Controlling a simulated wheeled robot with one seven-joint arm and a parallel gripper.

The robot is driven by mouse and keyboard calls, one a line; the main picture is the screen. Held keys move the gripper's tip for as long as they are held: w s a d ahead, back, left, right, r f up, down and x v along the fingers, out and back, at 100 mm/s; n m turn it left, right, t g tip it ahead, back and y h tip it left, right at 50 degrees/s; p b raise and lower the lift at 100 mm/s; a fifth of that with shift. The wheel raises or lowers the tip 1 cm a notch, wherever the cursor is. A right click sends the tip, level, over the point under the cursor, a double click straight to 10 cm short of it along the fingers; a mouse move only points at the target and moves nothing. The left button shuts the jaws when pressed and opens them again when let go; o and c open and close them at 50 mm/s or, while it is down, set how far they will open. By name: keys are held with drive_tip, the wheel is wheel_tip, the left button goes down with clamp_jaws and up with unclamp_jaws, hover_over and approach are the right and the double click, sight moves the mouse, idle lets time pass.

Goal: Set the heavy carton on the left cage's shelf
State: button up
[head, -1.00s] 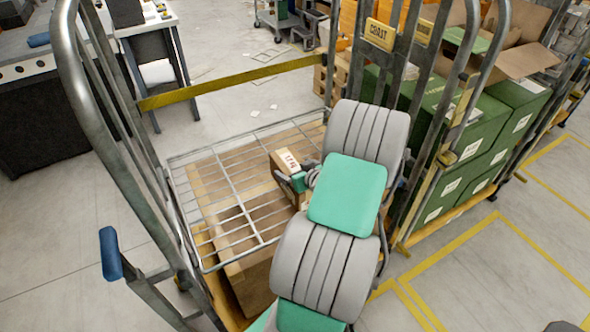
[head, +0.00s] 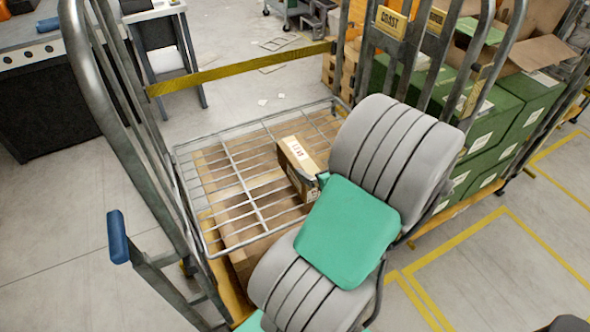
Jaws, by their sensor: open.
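The carton (head: 299,164), a small brown box with a white label and red print, sits on the wire shelf (head: 215,152) of the left cage, near the shelf's right side. It looks upright and flat on the wires. My gripper (head: 323,181) is just right of the carton and mostly hidden behind my own arm; only a small dark green piece shows. It is open, and I cannot tell whether it still touches the box. The carton's lower right part is partly covered. The left cage has grey tube sides (head: 128,150) and a yellow strap (head: 235,69) across its back.
Larger brown cartons (head: 225,215) lie under the wire shelf. A second cage with green boxes (head: 500,115) and an open carton (head: 530,50) stands at right. A workbench (head: 40,90) is at back left. The shelf's left part is bare; yellow-lined floor (head: 480,260) lies at right.

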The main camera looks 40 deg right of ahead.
drive_tip(key=w+a+n+g+y, duration=0.2)
drive_tip(key=w+a, duration=0.2)
drive_tip(key=a, duration=0.4)
drive_tip(key=w+a+n+g+y, duration=0.2)
drive_tip(key=w+a+y, duration=0.15)
drive_tip(key=a, duration=0.55)
drive_tip(key=s+a+r+g+h, duration=0.1)
drive_tip(key=s+a+r+g, duration=0.1)
drive_tip(key=a, duration=0.6)
drive_tip(key=s+a+r+g, duration=0.2)
drive_tip(key=s+a+r, duration=0.3)
drive_tip(key=a, duration=0.4)
drive_tip(key=shift+a+r+h, duration=0.3)
drive_tip(key=shift+r+h, duration=0.05)
drive_tip(key=shift+r, duration=0.05)
